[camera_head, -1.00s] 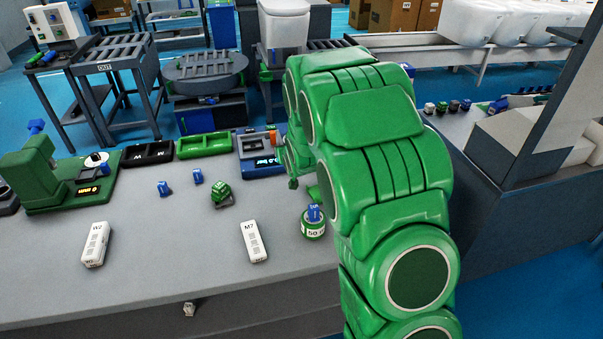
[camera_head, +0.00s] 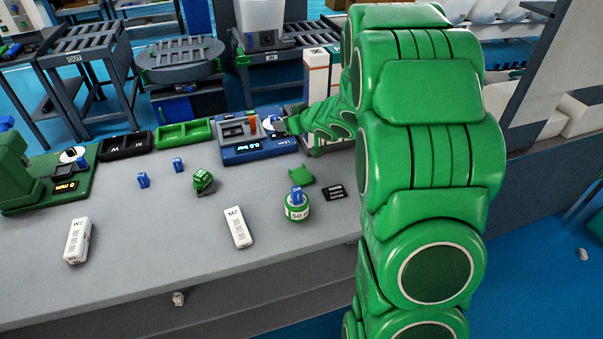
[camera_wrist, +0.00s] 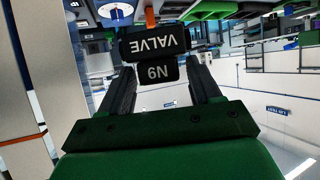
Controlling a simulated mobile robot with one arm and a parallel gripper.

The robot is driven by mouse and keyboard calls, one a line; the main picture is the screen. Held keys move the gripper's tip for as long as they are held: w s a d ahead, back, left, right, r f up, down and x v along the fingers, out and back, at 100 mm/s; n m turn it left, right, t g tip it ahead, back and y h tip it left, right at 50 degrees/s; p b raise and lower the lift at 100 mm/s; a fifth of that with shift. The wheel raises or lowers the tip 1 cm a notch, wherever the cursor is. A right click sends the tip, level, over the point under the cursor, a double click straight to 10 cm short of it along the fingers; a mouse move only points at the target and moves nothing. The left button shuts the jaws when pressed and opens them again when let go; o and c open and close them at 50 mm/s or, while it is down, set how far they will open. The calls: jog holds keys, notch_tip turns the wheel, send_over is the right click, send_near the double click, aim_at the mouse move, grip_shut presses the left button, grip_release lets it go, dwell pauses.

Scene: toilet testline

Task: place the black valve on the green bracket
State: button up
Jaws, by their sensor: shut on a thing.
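A black valve (camera_wrist: 152,44) with upside-down white lettering sits between the two fingers of my gripper (camera_wrist: 155,70) in the wrist view. The gripper is shut on it. In the head view my gripper (camera_head: 283,127) is small and partly hidden, at the right end of the blue gauge unit (camera_head: 252,150); I cannot tell whether it touches the unit. A flat green piece with a raised edge (camera_head: 302,174), seemingly the bracket, lies on the grey table, in front of the blue unit and apart from my gripper.
A green round weight (camera_head: 297,211) with a blue top and a black card (camera_head: 335,193) are near the green piece. A green part (camera_head: 203,181) and white box M7 (camera_head: 238,228) stand farther left. Black (camera_head: 126,146) and green (camera_head: 184,134) trays line the back.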

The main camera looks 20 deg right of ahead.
jog(key=s+d+f+n+g+y, duration=0.1)
jog(key=s+n+y, duration=0.1)
jog(key=s, duration=0.7)
jog(key=s+d+f+n+g+y, duration=0.1)
jog(key=s+n+g+y, duration=0.15)
jog(key=s, duration=0.55)
send_over(305, 177)
jog(key=shift+t+h, duration=0.25)
jog(key=shift+t, duration=0.1)
jog(key=shift+f, duration=6.65)
jog(key=shift+f, duration=0.15)
jog(key=o, duration=1.2)
jog(key=shift+c, duration=0.2)
